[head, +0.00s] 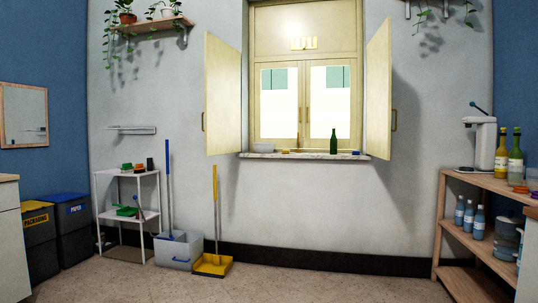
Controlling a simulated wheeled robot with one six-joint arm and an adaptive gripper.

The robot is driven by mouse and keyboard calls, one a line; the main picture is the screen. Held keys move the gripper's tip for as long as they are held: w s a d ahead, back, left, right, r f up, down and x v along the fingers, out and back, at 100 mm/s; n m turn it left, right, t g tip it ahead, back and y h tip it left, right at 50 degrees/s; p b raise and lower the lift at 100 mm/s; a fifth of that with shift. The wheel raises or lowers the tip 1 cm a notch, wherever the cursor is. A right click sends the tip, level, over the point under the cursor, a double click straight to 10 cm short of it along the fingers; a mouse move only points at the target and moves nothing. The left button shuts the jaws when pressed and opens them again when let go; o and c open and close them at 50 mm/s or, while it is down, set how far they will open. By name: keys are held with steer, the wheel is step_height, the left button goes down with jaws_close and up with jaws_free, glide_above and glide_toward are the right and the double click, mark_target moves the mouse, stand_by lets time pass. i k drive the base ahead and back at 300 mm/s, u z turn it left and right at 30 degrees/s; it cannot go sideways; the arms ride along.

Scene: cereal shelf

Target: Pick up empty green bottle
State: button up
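A green bottle (333,142) stands upright on the stone window sill (300,156), right of the middle of the window. Whether it is empty cannot be told from here. My gripper is not in view.
A wooden shelf unit (480,182) stands at the right, a white rack (125,175) at the left. A grey bin (179,252) and yellow dustpan (213,265) stand against the wall. Open shutters (223,95) flank the window. The floor (310,288) below the sill is clear.

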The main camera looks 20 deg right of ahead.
mark_target(334, 140)
steer(key=u, duration=0.1)
steer(key=i, duration=3.4)
steer(key=z, duration=1.55)
